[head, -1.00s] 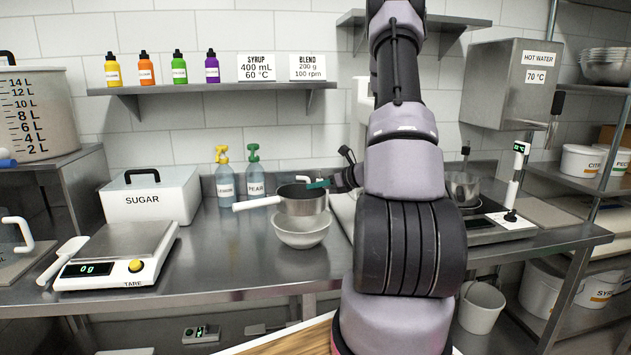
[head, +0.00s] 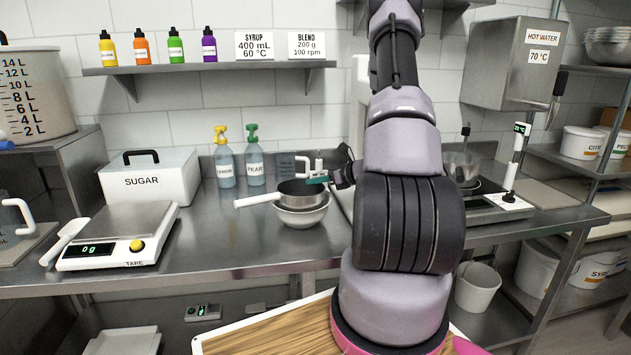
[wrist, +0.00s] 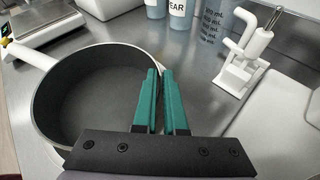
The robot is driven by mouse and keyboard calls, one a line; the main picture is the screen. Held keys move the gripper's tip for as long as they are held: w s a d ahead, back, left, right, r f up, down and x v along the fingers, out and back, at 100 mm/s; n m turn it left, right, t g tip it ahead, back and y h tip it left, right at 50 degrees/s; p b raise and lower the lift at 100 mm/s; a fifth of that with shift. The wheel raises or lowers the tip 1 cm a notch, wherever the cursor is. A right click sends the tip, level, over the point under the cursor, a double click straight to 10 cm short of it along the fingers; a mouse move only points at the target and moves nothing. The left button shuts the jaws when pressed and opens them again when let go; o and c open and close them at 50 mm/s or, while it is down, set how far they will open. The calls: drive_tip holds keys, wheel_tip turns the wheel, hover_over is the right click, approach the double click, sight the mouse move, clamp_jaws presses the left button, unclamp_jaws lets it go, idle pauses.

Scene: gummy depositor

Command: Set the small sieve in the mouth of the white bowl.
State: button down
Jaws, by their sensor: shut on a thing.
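The small sieve (head: 303,199) is a round metal pan shape with a dark inside and a white handle pointing left. It stands over the mouth of the white bowl (head: 302,219), its lower edge at the bowl's rim. I cannot tell whether it rests on the bowl. My gripper (head: 317,181) is shut on the sieve's right rim. In the wrist view the teal fingers of my gripper (wrist: 162,100) straddle the wall of the sieve (wrist: 88,105). The bowl is hidden in the wrist view.
Behind the bowl stand the lemon bottle (head: 224,165), the pear bottle (head: 255,165) and a measuring jug (head: 287,167). The sugar box (head: 150,182) and the scale (head: 118,235) are to the left. The counter in front of the bowl is clear.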

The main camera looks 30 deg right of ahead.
drive_tip(key=shift+d, duration=0.1)
idle(0.3)
drive_tip(key=c, duration=0.9)
unclamp_jaws()
drive_tip(key=v, duration=1)
drive_tip(key=shift+s, duration=0.35)
drive_tip(key=shift+d+r, duration=0.1)
drive_tip(key=shift+d, duration=0.05)
